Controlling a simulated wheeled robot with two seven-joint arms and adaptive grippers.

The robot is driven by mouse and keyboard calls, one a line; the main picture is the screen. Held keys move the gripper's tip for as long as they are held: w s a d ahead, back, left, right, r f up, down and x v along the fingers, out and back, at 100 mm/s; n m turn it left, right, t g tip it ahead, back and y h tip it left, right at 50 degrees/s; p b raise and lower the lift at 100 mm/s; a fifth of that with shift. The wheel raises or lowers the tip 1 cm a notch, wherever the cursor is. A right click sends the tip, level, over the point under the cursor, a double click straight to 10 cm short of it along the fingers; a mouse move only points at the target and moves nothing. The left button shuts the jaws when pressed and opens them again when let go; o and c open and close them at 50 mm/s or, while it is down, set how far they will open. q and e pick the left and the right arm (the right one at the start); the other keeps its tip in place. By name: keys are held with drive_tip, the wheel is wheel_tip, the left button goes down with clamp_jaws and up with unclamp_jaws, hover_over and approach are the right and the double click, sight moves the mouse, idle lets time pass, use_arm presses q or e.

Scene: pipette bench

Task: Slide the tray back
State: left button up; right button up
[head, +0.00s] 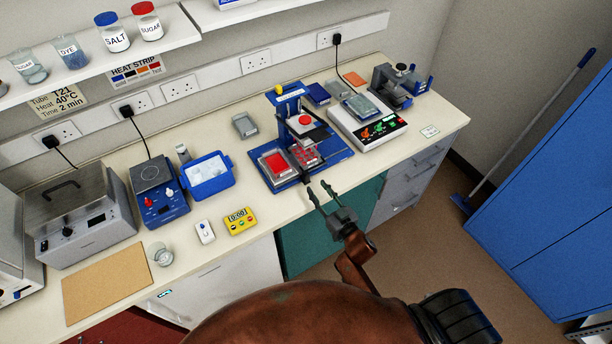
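A blue press-like pipette stand (292,108) stands on the bench right of centre, with a red round knob (305,120) on its head. Under the head is a small tray with red wells (304,156), partly hidden by the head. A second, shallow tray with a red filling (277,163) sits at the left of the stand's blue base. My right gripper (321,190) is just in front of the bench edge, close to the stand's front. Its two fingers are apart with nothing between them, and it appears clear of both trays. My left gripper is not in view.
A white balance (368,127) stands right of the stand. To the left are a yellow timer (240,221), a blue tub (208,175), a blue hotplate (158,192) and a metal water bath (80,212).

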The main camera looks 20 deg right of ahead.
sight(308, 178)
drive_tip(key=shift+w+a+r, duration=0.15)
drive_tip(key=shift+w+a, duration=0.25)
drive_tip(key=shift+w, duration=0.2)
drive_tip(key=w, duration=0.4)
drive_tip(key=w+a, duration=0.1)
drive_tip(key=w, duration=0.1)
drive_tip(key=shift+w, duration=0.35)
clamp_jaws()
